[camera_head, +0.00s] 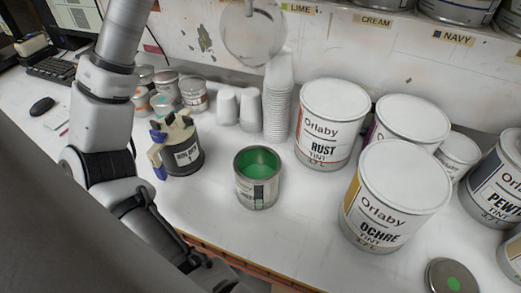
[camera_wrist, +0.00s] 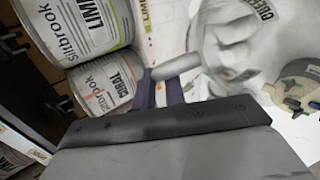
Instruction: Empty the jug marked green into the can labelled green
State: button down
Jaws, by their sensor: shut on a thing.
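A pale translucent jug (camera_wrist: 228,48) fills the upper right of the wrist view, with dark lettering that reads like GREEN, partly cut off. My gripper (camera_wrist: 162,90) is shut on its handle (camera_wrist: 177,67). In the head view the rounded lower part of the clear jug (camera_head: 254,32) shows at the top edge, above and behind the open can; my gripper is out of that view. The open can (camera_head: 258,192) stands upright on the counter with green liquid inside and a partly readable label with green on it. I see no stream between them. The jug's contents are unclear.
Rust (camera_head: 331,125) and Ochre (camera_head: 392,200) tins stand right of the can. A paper cup stack (camera_head: 278,100) is behind it. A dark can with a beige top piece (camera_head: 180,155) stands left. A green-dotted lid (camera_head: 452,277) lies at lower right. Shelf tins (camera_wrist: 75,25) are near my gripper.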

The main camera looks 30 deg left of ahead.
jog(key=shift+s+a+f, duration=0.1)
jog(key=shift+a, duration=0.25)
jog(key=shift+s+d, duration=0.1)
jog(key=shift+d, duration=0.35)
jog(key=shift+a+t, duration=0.3)
jog(key=shift+s+d, duration=0.15)
jog(key=shift+d, duration=0.25)
jog(key=shift+a, duration=0.25)
jog(key=shift+s+d+y, duration=0.15)
jog(key=shift+d+y, duration=0.15)
jog(key=shift+d, duration=0.05)
jog(key=shift+a+t, duration=0.2)
jog(key=shift+t, duration=0.1)
jog(key=shift+s+d, duration=0.15)
jog(key=shift+d, duration=0.1)
jog(key=shift+a, duration=0.1)
